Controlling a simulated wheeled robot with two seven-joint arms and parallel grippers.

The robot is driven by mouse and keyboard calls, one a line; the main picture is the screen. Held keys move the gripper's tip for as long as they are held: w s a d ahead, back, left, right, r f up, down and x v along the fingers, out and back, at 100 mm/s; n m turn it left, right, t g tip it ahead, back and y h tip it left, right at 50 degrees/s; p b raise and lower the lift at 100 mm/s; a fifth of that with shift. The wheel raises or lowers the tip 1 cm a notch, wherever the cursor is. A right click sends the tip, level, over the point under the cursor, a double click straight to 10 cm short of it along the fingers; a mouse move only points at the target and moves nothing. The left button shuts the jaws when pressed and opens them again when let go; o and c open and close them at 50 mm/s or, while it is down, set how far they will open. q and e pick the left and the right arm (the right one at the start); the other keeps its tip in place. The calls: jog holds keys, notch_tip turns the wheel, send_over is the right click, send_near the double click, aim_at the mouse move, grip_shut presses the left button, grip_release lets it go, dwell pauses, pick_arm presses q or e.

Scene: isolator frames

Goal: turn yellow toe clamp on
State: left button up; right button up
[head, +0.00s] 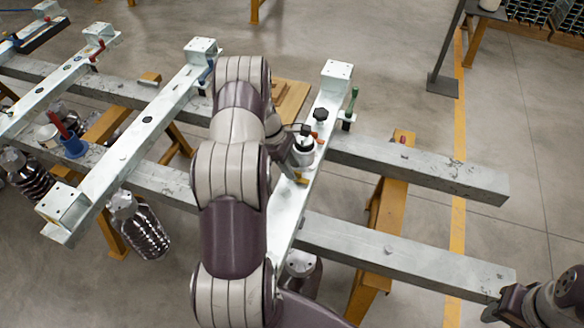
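A small yellow part (301,179), which looks like the yellow toe clamp, shows on the pale steel bar (284,215) just right of my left arm. My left gripper (300,160) is at this bar, right above or against the yellow part. Its fingers are small and partly hidden, so I cannot tell whether they are open or touch the clamp. My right arm's end shows at the lower right corner, by the end of the lower grey beam (420,265); its fingers are not clear.
A blue-handled clamp (206,72) and a red-handled clamp (94,58) are on bars to the left. Yellow trestles (385,220) carry the beams.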

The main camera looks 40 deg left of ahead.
pick_arm(q)
jog(key=shift+s+d, duration=0.15)
jog(key=shift+d, duration=0.4)
jog(key=shift+d+f, duration=0.1)
jog(key=shift+d, duration=0.25)
jog(key=shift+w+f, duration=0.1)
jog(key=shift+w, duration=0.1)
jog(key=shift+a+f, duration=0.2)
jog(key=shift+a, duration=0.25)
jog(key=c, duration=0.3)
grip_shut()
jog(key=shift+r, duration=0.1)
pick_arm(e)
jog(key=shift+w+d, duration=0.15)
jog(key=shift+d, duration=0.3)
pick_arm(q)
jog(key=shift+n, duration=0.4)
pick_arm(e)
jog(key=shift+r, duration=0.1)
